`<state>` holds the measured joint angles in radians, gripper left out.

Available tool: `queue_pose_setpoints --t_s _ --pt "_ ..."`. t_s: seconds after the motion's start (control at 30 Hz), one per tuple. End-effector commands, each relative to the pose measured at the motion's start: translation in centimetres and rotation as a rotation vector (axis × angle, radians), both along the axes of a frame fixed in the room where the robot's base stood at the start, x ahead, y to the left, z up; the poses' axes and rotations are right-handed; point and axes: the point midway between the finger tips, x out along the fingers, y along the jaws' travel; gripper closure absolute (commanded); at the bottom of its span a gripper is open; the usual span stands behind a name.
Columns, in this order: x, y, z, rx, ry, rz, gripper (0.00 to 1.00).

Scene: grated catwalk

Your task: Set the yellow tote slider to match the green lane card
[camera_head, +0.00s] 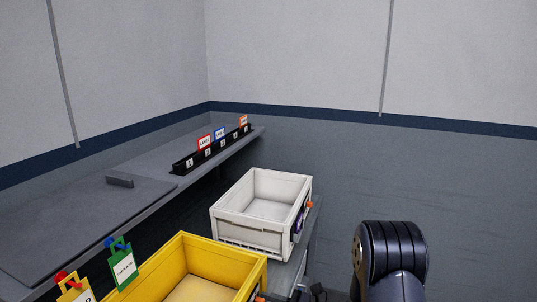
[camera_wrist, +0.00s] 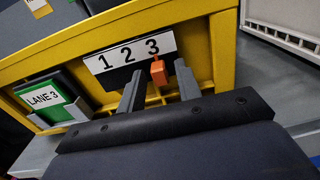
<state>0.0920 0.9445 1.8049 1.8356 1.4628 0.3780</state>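The yellow tote (camera_head: 188,255) stands at the bottom of the head view; its front fills the wrist view (camera_wrist: 222,50). A white strip (camera_wrist: 105,63) on that front reads 1 2 3. The orange slider knob (camera_wrist: 158,74) sits below the 3. The green lane card (camera_wrist: 43,98) reads LANE 3 and sits in a holder left of the strip. My gripper (camera_wrist: 159,67) is open, with one finger on each side of the knob; a gap shows on both sides. In the head view my gripper is out of the picture.
A white tote (camera_head: 225,224) stands behind the yellow one. A green clipped card (camera_head: 123,269) and a yellow clipped card (camera_head: 75,291) stand at lower left. A black numbered rack (camera_head: 215,151) with small cards sits on the grey shelf along the wall.

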Motion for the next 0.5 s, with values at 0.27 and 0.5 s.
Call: queue_pose_setpoints --t_s 0.27,0.5 --pt "-0.5 -1.4 0.0 0.000 0.000 -0.003 0.67" --pt "-1.2 -3.2 0.0 0.000 -0.001 -0.002 0.67"
